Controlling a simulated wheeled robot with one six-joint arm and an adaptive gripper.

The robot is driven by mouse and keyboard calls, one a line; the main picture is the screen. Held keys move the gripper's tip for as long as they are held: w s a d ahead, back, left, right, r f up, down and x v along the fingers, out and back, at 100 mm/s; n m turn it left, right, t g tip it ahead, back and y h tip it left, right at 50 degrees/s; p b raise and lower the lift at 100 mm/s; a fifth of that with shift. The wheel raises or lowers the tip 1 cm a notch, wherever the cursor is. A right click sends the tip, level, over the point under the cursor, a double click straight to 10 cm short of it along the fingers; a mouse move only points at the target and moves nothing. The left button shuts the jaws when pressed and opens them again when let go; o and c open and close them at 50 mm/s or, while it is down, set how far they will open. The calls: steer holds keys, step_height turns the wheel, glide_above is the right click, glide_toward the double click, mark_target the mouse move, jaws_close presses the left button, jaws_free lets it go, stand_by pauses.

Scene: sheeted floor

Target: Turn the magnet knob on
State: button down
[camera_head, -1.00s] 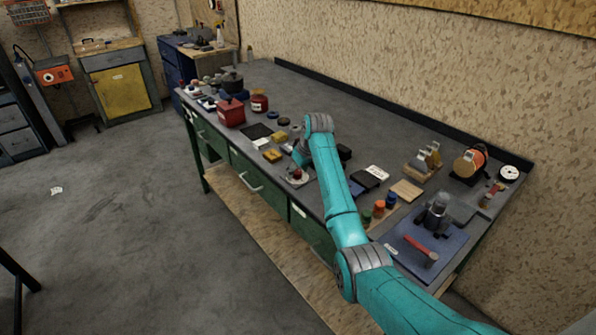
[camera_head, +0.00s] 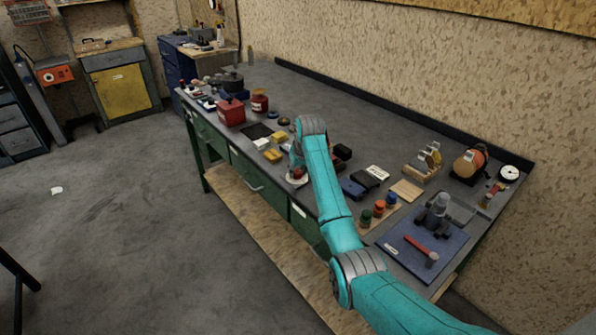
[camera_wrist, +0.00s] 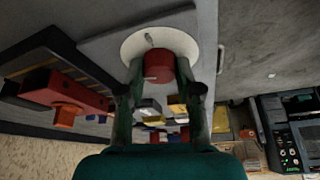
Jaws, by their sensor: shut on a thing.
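The red magnet knob (camera_wrist: 158,67) sits on a round white base (camera_wrist: 133,44) with a small grey mark beside the knob. In the head view the knob (camera_head: 298,173) and its white base (camera_head: 292,182) are near the front edge of the bench, partly hidden by my arm. My gripper (camera_wrist: 160,84) is shut on the red knob, with one finger on each side of it. Whether the knob stands at on or off cannot be told.
Yellow blocks (camera_head: 272,155) and a dark flat pad (camera_head: 257,131) lie left of the knob. Dark blue and black boxes (camera_head: 352,188) lie close on its right. A red box (camera_head: 231,111) stands farther left. The bench's back strip is clear.

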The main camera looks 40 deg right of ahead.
steer(key=m+h, duration=0.1)
steer(key=m, duration=0.2)
steer(key=shift+a+m+g, duration=0.15)
steer(key=shift+m+g, duration=0.25)
steer(key=m+h, duration=0.1)
steer(key=m, duration=0.2)
steer(key=shift+w+m+g, duration=0.1)
steer(key=shift+m+g, duration=0.2)
steer(key=shift+g, duration=0.1)
steer(key=m+g+h, duration=0.1)
steer(key=m, duration=0.2)
steer(key=shift+m, duration=0.3)
steer(key=shift+w+m+g, duration=0.1)
steer(key=shift+m+g, duration=0.7)
steer(key=shift+m, duration=0.9)
steer(key=c, duration=0.8)
jaws_free()
steer(key=shift+o, duration=0.2)
steer(key=shift+a+r, duration=0.1)
